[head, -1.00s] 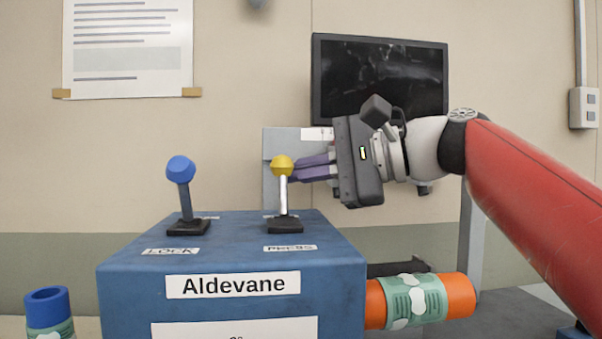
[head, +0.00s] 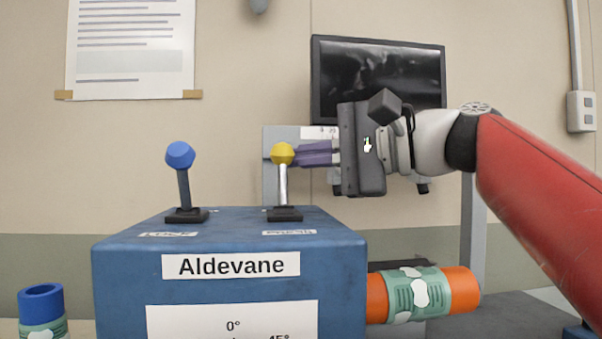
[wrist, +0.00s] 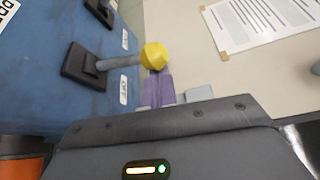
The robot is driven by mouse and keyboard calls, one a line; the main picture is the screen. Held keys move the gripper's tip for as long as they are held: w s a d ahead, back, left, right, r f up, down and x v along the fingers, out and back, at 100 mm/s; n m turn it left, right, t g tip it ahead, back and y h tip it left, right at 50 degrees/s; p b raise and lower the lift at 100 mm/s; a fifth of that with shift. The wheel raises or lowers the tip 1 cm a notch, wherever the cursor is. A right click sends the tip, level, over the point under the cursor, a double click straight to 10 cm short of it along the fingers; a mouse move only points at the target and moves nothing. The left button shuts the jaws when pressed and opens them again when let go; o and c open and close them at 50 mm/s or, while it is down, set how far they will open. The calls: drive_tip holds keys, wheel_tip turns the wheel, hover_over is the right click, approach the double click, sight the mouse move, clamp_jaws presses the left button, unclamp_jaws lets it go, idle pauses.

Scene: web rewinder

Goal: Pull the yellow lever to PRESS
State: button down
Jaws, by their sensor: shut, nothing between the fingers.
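The yellow lever (head: 282,155) has a yellow knob on a pale shaft and stands nearly upright on the blue cabinet (head: 120,280), above a label at its base. My gripper (head: 298,153) is shut and empty, with its purple fingers just right of the knob. The wrist view shows the yellow knob (wrist: 154,56) at the tips of the purple fingers (wrist: 158,85). I cannot tell whether they touch it.
A blue lever (head: 181,156) stands to the left on the same cabinet. An orange roll with a green wrap (head: 420,294) sticks out at the right. A dark monitor (head: 378,78) is behind my gripper. A blue-topped roll (head: 42,303) is at the lower left.

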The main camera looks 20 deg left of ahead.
sight(309, 221)
drive_tip(key=s+n+b, duration=0.1)
drive_tip(key=b, duration=0.1)
drive_tip(key=s+d+n+y+b, duration=0.1)
drive_tip(key=n+b, duration=0.1)
drive_tip(key=b, duration=0.1)
drive_tip(key=shift+y, duration=0.3)
drive_tip(key=s+n+b, duration=0.1)
drive_tip(key=d+n+y+b, duration=0.1)
drive_tip(key=b, duration=0.1)
drive_tip(key=shift+s+r+n+b, duration=0.15)
drive_tip(key=shift+s+n+b, duration=0.15)
drive_tip(key=shift+s+n, duration=0.1)
drive_tip(key=shift+s+d+r, duration=0.1)
drive_tip(key=shift+s, duration=0.05)
drive_tip(key=shift+s+d+b, duration=0.15)
drive_tip(key=shift+s+b, duration=0.15)
drive_tip(key=shift+b, duration=0.25)
drive_tip(key=shift+d, duration=0.1)
